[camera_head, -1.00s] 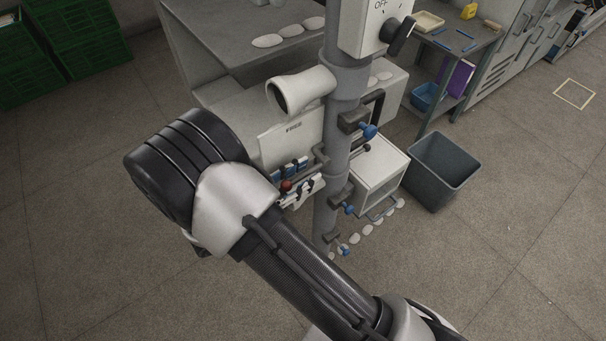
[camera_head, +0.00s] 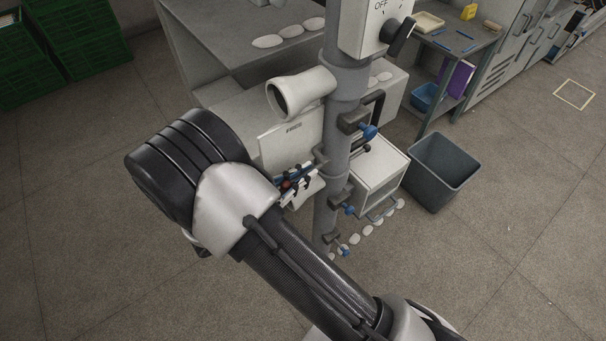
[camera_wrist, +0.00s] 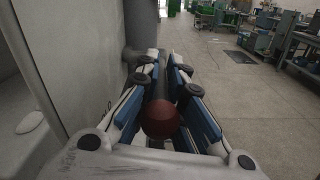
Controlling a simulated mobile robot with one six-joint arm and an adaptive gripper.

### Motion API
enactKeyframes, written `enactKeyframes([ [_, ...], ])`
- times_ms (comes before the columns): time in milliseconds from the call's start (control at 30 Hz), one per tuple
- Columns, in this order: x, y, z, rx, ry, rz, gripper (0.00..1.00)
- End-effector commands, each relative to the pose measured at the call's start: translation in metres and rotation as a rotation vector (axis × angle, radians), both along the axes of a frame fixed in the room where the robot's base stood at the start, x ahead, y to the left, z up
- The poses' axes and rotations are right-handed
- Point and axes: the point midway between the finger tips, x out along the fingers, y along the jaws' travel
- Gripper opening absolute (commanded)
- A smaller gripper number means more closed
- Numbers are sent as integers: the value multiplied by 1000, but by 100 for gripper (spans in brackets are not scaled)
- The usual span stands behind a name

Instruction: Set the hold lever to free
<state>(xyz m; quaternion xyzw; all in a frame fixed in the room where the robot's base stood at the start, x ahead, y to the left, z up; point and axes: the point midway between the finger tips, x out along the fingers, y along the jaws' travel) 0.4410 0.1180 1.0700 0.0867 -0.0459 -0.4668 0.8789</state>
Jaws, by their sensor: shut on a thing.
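The hold lever shows in the wrist view as a dark bar with a round red knob (camera_wrist: 160,118) at its near end. My gripper (camera_wrist: 165,78) has its blue-padded fingers on either side of the bar and knob, shut on the lever. In the head view my gripper (camera_head: 298,180) is beside the grey column (camera_head: 333,185), in front of a pale panel (camera_head: 292,138). There the knob and most of the lever are hidden by the fingers. The lever's setting marks cannot be read.
Clamps with blue knobs (camera_head: 367,131) stick out from the column, right of my gripper. A white funnel-like guide (camera_head: 300,92) is above it. A switch box (camera_head: 372,28) sits higher up. A grey bin (camera_head: 440,172) stands at right.

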Motion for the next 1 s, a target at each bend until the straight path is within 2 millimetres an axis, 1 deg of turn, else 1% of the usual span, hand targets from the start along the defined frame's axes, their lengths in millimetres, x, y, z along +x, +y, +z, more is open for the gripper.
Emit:
enactKeyframes([
  [367,0,0,1,2,1,-1,0],
  [567,0,0,6,38,26,0,0],
  [767,1,-1,18,136,88,-1,0],
  [1000,3,-4,31,291,193,-1,0],
])
